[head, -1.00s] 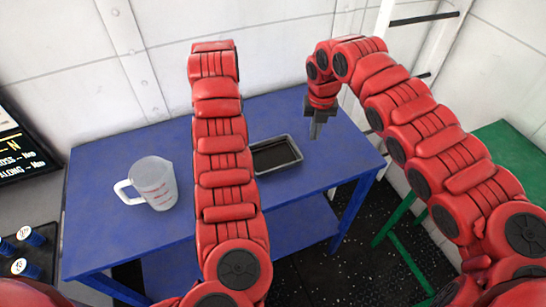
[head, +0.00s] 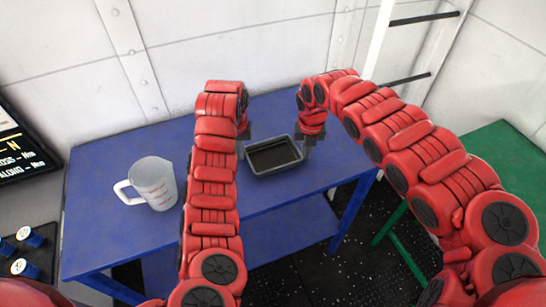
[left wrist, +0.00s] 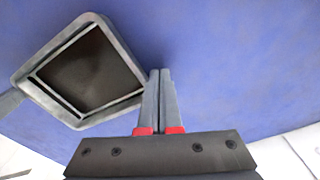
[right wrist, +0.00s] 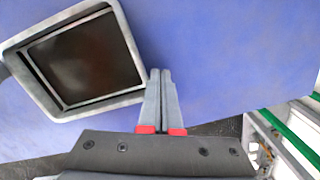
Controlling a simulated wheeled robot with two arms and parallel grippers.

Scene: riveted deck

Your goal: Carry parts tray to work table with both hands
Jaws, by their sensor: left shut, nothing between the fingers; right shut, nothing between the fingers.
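The parts tray (head: 277,169) is a small grey rectangular tray with a dark inside, lying flat on the blue table (head: 110,230). My left gripper (head: 242,155) is shut and empty beside the tray's left end. My right gripper (head: 308,155) is shut and empty beside its right end. In the left wrist view the closed fingers (left wrist: 160,73) are close to the tray rim (left wrist: 122,48). In the right wrist view the closed fingers (right wrist: 160,73) are also close to the rim (right wrist: 128,40). I cannot tell whether either gripper touches the tray.
A clear measuring jug (head: 155,184) stands on the blue table, left of my left arm. A green table (head: 500,160) stands at the right, beyond a gap of dark speckled floor (head: 330,270). A dark panel with blue knobs (head: 28,250) is at the left edge.

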